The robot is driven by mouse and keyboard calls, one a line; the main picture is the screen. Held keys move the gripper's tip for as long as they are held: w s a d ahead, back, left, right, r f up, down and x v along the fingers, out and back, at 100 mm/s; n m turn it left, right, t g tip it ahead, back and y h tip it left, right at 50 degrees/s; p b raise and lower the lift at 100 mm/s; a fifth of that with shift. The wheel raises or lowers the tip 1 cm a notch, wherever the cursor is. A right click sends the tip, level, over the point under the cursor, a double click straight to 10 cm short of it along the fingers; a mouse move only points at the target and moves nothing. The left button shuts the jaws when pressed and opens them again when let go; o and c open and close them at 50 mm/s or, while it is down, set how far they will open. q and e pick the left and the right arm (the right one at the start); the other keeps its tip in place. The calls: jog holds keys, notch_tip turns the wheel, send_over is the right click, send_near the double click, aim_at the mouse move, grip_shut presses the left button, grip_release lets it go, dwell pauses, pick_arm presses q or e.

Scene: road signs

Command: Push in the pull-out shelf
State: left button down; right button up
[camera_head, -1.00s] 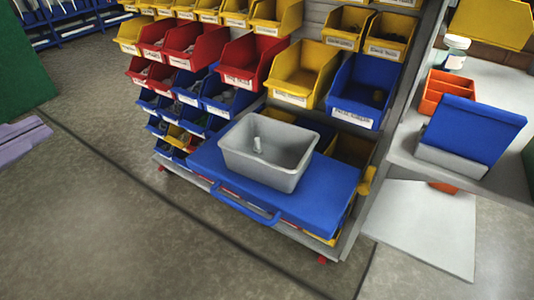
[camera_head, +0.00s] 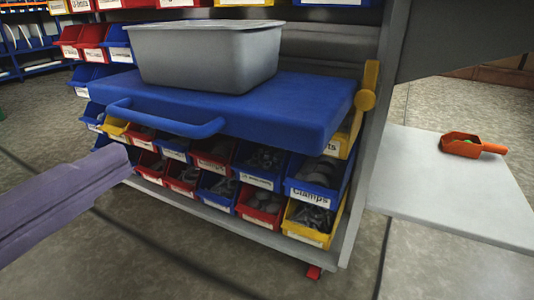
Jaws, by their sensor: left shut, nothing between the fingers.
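The pull-out shelf (camera_head: 300,108) is a flat blue board that sticks out from the front of the bin rack. Its blue bar handle (camera_head: 165,124) is on the front edge. A grey tub (camera_head: 205,57) stands on the shelf. My left gripper (camera_head: 116,163), purple, comes in from the left and is shut and empty. Its tip appears in the picture below and left of the handle, with a visible gap between them. My right gripper is not in view.
Several labelled bins (camera_head: 320,185) fill the rack below the shelf. A yellow part (camera_head: 368,88) sits at the rack's right post. An orange scoop (camera_head: 470,144) lies on a white panel (camera_head: 440,190) at right. The floor in front is clear.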

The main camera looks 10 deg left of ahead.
pick_arm(q)
jog(key=f, duration=0.2)
jog(key=p, duration=0.3)
send_near(237, 112)
jog(key=shift+m+h, duration=0.3)
jog(key=x, duration=0.5)
jog(key=shift+w, duration=0.4)
jog(key=shift+w+d, duration=0.15)
jog(key=shift+w, duration=0.35)
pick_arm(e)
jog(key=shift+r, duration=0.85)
pick_arm(q)
jog(key=shift+w, duration=0.1)
